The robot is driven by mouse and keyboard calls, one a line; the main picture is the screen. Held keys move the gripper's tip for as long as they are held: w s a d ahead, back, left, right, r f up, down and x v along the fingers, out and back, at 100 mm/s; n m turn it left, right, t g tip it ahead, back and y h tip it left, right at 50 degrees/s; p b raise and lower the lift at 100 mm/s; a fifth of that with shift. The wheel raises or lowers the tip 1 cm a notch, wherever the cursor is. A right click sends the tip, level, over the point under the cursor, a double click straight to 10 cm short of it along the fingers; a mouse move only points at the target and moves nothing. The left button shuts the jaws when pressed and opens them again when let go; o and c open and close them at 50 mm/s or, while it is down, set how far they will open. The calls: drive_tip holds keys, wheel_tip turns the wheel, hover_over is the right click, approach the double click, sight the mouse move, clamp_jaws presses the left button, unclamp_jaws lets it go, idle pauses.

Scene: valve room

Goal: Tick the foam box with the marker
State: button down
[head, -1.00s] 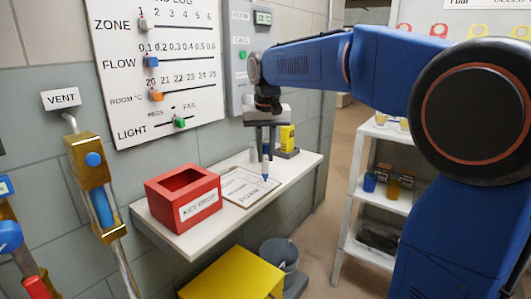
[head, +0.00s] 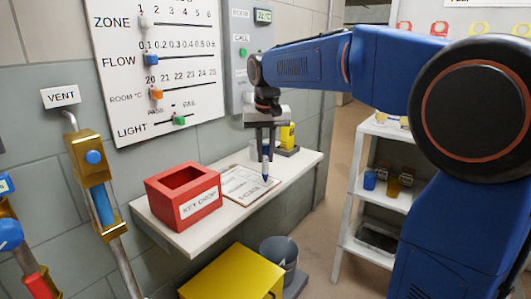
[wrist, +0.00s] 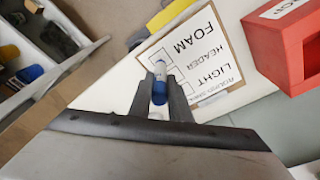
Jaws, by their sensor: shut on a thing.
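The marker (wrist: 159,76) also shows between the fingers in the wrist view. A clipboard (head: 247,184) with a white sheet lies on the shelf. In the wrist view the sheet (wrist: 195,60) reads FOAM, HEADER and LIGHT, with small boxes beside the words. The marker is over the box side of the sheet, near the FOAM and HEADER boxes, and partly hides them. I cannot tell whether the tip touches the paper.
A red key drop box (head: 183,198) stands on the white shelf (head: 210,235), left of the clipboard. A yellow item (head: 287,136) stands behind the gripper. A yellow box (head: 232,275) and a grey bucket (head: 279,254) are below. A white rack (head: 345,240) stands right.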

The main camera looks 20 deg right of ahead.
drive_tip(key=shift+s+d+f, duration=0.1)
drive_tip(key=shift+d+f, duration=0.05)
drive_tip(key=shift+d, duration=0.45)
idle(0.3)
drive_tip(key=shift+w+a, duration=0.25)
drive_tip(key=shift+a, duration=0.95)
drive_tip(key=shift+s+d, duration=0.1)
drive_tip(key=shift+d, duration=0.7)
drive_tip(key=shift+s+a, duration=0.3)
drive_tip(key=shift+s, duration=0.15)
idle(0.4)
drive_tip(key=shift+r, duration=4.05)
